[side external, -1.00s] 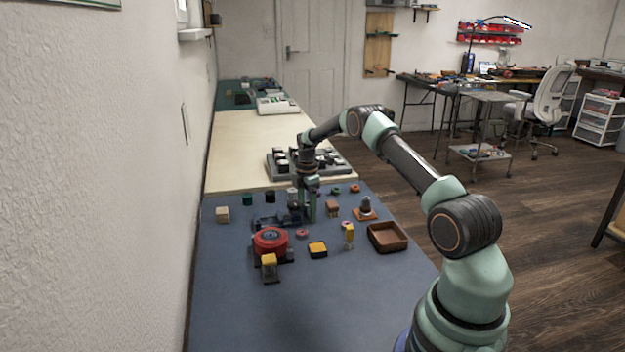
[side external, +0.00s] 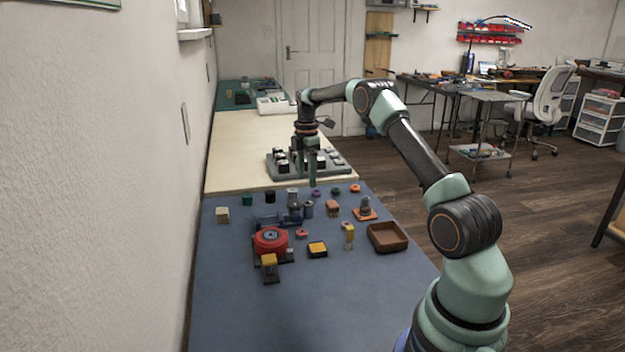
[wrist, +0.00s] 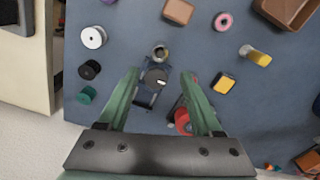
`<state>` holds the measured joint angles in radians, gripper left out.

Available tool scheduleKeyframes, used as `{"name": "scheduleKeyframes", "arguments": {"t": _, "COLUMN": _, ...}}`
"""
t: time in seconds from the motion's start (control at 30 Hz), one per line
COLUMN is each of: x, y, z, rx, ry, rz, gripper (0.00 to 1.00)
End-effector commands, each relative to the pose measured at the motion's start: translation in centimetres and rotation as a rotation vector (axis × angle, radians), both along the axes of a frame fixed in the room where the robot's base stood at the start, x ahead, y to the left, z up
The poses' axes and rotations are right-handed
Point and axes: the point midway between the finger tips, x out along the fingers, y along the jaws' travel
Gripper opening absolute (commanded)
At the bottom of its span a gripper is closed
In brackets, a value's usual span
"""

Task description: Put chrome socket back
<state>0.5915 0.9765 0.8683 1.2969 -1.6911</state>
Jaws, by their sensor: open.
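A small metal cylinder with an open top, which looks like the chrome socket (side external: 308,209), stands upright on the blue mat; it also shows in the wrist view (wrist: 161,52). I cannot tell whether socket and fixture touch. My gripper (side external: 308,180) is raised above them, fingers down. In the wrist view, my gripper (wrist: 160,78) is open and empty, its fingers apart on either side of the dark piece.
A red round device (side external: 270,240), an orange-topped block (side external: 318,250), a yellow-topped piece (side external: 348,230) and a brown tray (side external: 386,237) stand nearer the camera. White (wrist: 93,37), black (wrist: 89,70) and green (wrist: 84,94) round pieces line the far side. A grey rack (side external: 330,170) lies beyond.

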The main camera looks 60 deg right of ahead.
Motion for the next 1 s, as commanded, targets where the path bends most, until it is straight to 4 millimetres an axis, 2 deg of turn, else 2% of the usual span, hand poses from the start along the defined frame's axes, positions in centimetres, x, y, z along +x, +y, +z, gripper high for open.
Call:
{"name": "scheduleKeyframes", "arguments": {"t": 0.17, "x": 0.2, "y": 0.5, "z": 1.6, "rx": -0.005, "ry": -0.008, "rz": -0.011, "gripper": 0.66}}
{"name": "scheduleKeyframes", "arguments": {"t": 0.27, "x": 0.5, "y": 2.1, "z": 3.5, "rx": -0.016, "ry": -0.027, "rz": -0.054, "gripper": 0.66}}
{"name": "scheduleKeyframes", "arguments": {"t": 0.43, "x": 0.5, "y": 7.1, "z": 8.4, "rx": -0.037, "ry": -0.092, "rz": -0.195, "gripper": 0.66}}
{"name": "scheduleKeyframes", "arguments": {"t": 0.53, "x": -0.3, "y": 10.5, "z": 11.0, "rx": -0.039, "ry": -0.135, "rz": -0.289, "gripper": 0.66}}
{"name": "scheduleKeyframes", "arguments": {"t": 0.67, "x": -2.0, "y": 14.7, "z": 13.7, "rx": -0.030, "ry": -0.195, "rz": -0.411, "gripper": 0.66}}
{"name": "scheduleKeyframes", "arguments": {"t": 0.8, "x": -4.6, "y": 19.1, "z": 15.7, "rx": -0.003, "ry": -0.258, "rz": -0.542, "gripper": 0.66}}
{"name": "scheduleKeyframes", "arguments": {"t": 1.0, "x": -9.3, "y": 24.5, "z": 16.8, "rx": 0.064, "ry": -0.342, "rz": -0.727, "gripper": 0.66}}
